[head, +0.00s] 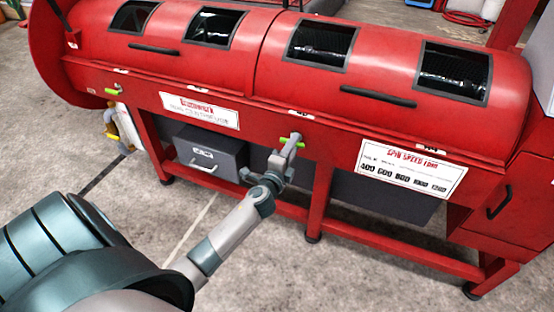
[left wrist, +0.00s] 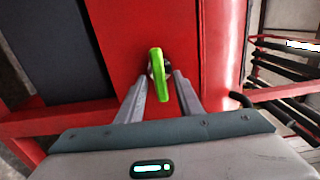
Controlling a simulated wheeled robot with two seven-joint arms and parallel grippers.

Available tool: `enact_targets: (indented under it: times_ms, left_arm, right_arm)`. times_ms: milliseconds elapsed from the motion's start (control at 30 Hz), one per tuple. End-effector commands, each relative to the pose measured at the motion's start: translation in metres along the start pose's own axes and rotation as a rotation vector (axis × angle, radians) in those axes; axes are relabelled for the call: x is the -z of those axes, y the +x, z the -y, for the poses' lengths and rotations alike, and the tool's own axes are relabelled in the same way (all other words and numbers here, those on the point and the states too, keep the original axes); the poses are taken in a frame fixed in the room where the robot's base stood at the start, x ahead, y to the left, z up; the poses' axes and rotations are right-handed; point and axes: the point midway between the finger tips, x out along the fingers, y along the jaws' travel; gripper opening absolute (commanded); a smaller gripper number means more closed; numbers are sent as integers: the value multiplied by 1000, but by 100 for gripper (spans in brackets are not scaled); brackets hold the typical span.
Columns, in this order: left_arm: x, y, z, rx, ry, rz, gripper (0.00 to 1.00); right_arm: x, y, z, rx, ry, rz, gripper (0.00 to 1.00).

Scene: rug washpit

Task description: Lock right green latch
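The right green latch (head: 300,144) is on the front rail of the red machine, below the seam between its two lids. In the head view, my left gripper (head: 292,143) reaches it and partly covers it. In the left wrist view, the latch (left wrist: 157,70) shows as a bright green bar between the two fingers of my left gripper (left wrist: 162,84). The fingers stand apart with small gaps beside the latch; contact is not clear. Another green latch (head: 112,91) sits at the left end of the rail. My right gripper is not in view.
The red machine (head: 340,130) has windowed lids with black handles (head: 375,97). A dark grey box (head: 210,155) stands under it, left of my left gripper. Red legs and a lower bar (head: 400,245) run beneath. The concrete floor in front is clear.

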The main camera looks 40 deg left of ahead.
Motion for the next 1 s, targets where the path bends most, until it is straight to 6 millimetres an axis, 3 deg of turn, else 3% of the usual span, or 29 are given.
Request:
enact_targets:
  times_ms: [700,1000]
  left_arm:
    - [0,-130,-2,-3,0,0,33]
    - [0,-157,-1,-1,0,0,33]
  right_arm:
    - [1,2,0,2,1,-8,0]
    - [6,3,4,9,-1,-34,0]
